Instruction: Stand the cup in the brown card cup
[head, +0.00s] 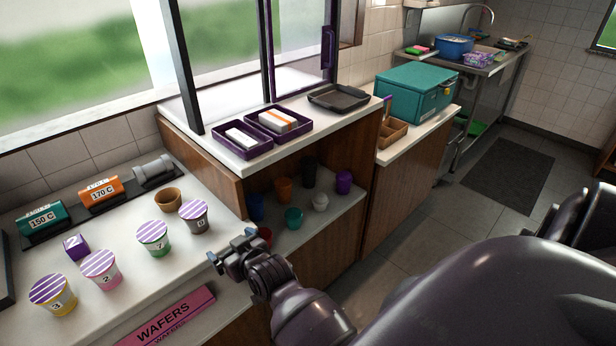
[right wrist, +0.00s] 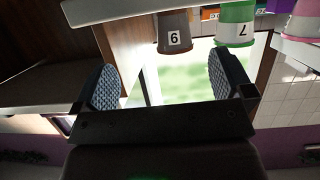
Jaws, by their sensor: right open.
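A brown card cup (head: 167,201), open and upright, stands at the back of the left counter. Just in front of it stands a grey-brown cup (head: 196,222) with a striped lid and a number; it also shows at the top of the right wrist view (right wrist: 175,42). Beside it are lidded green (head: 154,245), pink (head: 103,276) and yellow (head: 58,303) cups. Which cup is to be stood in the card cup cannot be told. My right gripper (head: 231,246) is open and empty at the counter's right edge, apart from the cups. My left gripper is out of view.
Purple trays (head: 246,153) stand on the raised ledge. A purple block (head: 76,247) and temperature-labelled holders (head: 101,194) stand at the left.

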